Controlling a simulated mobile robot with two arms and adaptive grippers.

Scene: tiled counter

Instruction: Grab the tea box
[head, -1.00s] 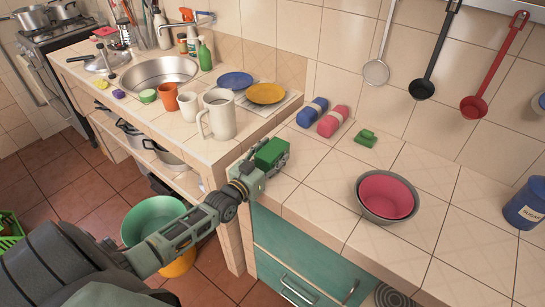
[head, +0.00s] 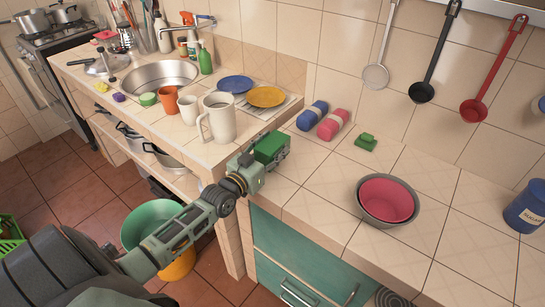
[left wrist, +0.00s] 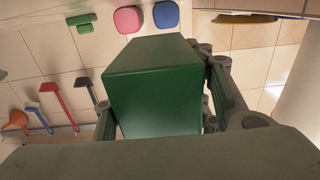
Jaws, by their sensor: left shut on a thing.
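The tea box is a dark green box (head: 271,147) at the left end of the tiled counter in the head view. My left gripper (head: 262,160) reaches it from the left and is shut on it. In the left wrist view the green box (left wrist: 155,85) fills the middle, with the fingers of my left gripper (left wrist: 165,95) on both sides of it. Whether its underside touches the counter is hidden. My right gripper is not in view.
A white pitcher (head: 218,117) stands on the sink counter just left of the box. Blue (head: 312,115) and pink (head: 334,124) bundles and a small green item (head: 366,142) lie behind it. Nested bowls (head: 387,200) sit to the right. The tiles between are clear.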

